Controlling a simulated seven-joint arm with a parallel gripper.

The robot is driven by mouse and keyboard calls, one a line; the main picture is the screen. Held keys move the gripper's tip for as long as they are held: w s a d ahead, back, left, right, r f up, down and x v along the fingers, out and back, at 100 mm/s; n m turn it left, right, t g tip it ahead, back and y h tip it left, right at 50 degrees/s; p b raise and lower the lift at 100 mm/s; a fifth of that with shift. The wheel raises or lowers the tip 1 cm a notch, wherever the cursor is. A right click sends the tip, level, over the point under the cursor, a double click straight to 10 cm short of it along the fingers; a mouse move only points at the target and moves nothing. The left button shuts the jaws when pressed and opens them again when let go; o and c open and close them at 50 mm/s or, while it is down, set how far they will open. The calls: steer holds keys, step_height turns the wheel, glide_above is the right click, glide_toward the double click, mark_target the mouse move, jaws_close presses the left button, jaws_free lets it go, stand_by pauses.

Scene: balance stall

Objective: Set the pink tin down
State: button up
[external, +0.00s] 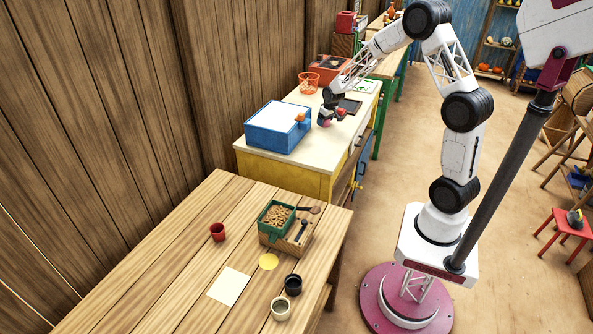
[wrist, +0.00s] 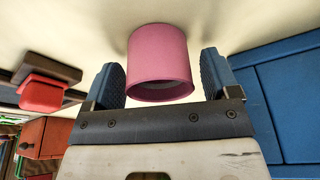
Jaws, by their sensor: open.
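The pink tin (wrist: 158,52) stands on the cream top of the yellow counter (wrist: 80,25), with its open rim towards the wrist camera. My gripper (wrist: 163,78) is open, one blue finger on each side of the tin. Slim gaps show between the fingers and the tin. In the external view, my gripper (external: 328,117) is low over the counter (external: 312,155), and a small bit of the pink tin (external: 325,123) shows beneath it. The rest of the tin is hidden there.
A blue box (external: 272,133) stands left of my gripper on the counter. A red object (external: 340,112) and a dark tray (external: 349,106) are close on the right. An orange wire basket (external: 308,83) stands behind. The wooden table (external: 180,262) in front holds several items.

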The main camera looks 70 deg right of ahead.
steer(key=v, duration=1.1)
steer(key=shift+r, duration=0.3)
steer(key=shift+s, duration=0.1)
steer(key=s+a+r+n, duration=0.1)
steer(key=s+a+r, duration=0.35)
steer(key=a, duration=0.35)
steer(key=s+a+r, duration=0.4)
steer(key=s+a, duration=0.2)
steer(key=a, duration=0.2)
steer(key=s+a+r+n, duration=0.1)
steer(key=s+a+r, duration=0.4)
steer(key=a, duration=0.3)
steer(key=s+a+n, duration=0.1)
steer(key=s+a, duration=0.5)
steer(key=s, duration=0.4)
steer(key=s+a+n+y, duration=0.1)
steer(key=s+a, duration=0.5)
steer(key=s, duration=0.5)
steer(key=shift+a, duration=0.3)
steer(key=shift+r, duration=0.15)
